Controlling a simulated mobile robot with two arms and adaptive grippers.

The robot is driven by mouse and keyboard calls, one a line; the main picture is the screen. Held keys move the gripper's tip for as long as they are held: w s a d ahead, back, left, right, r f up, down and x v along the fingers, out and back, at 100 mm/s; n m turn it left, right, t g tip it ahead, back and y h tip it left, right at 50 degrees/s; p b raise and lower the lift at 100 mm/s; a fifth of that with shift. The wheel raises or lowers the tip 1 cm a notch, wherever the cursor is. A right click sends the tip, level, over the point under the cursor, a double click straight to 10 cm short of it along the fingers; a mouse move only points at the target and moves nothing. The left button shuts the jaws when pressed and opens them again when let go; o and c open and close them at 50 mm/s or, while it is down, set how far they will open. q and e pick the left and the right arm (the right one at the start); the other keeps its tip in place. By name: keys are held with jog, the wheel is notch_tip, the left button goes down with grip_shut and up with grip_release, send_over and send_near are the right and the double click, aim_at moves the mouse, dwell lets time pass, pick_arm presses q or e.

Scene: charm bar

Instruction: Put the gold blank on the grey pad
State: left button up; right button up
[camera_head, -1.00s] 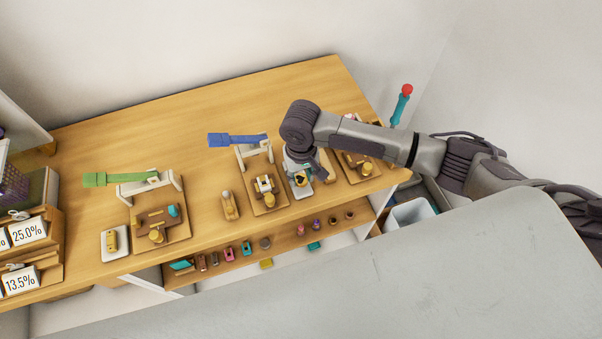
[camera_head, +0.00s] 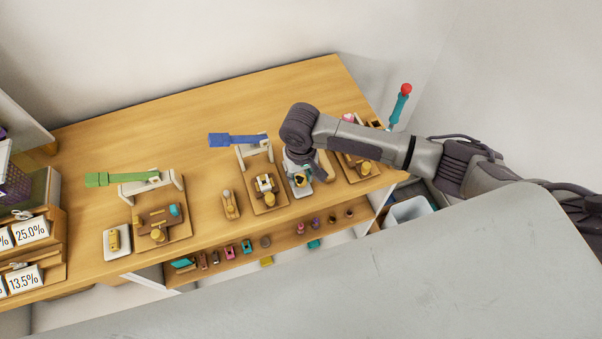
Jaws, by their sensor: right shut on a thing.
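My right gripper (camera_head: 301,171) is low over a small pale grey pad (camera_head: 303,193) beside the blue-lever press. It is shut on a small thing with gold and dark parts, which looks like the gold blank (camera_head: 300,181). The fingers hide part of it, and I cannot tell whether it touches the pad. Another small gold piece (camera_head: 113,239) lies on a white pad (camera_head: 124,251) at the left, by the green-lever press. My left gripper is not in view.
The blue-lever press (camera_head: 243,141) stands just left of my gripper, the green-lever press (camera_head: 120,179) farther left. A red-tipped teal lever (camera_head: 400,106) rises at the right. Small coloured pieces line the lower shelf (camera_head: 213,275). The back of the wooden table (camera_head: 190,125) is clear.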

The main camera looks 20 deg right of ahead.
jog(key=shift+f, duration=0.45)
dwell(0.7)
jog(key=shift+f+p, duration=0.5)
jog(key=shift+p, duration=0.15)
dwell(0.6)
jog(key=o, duration=1)
jog(key=shift+r, duration=0.2)
notch_tip(320, 180, up, 12)
jog(key=shift+f, duration=0.15)
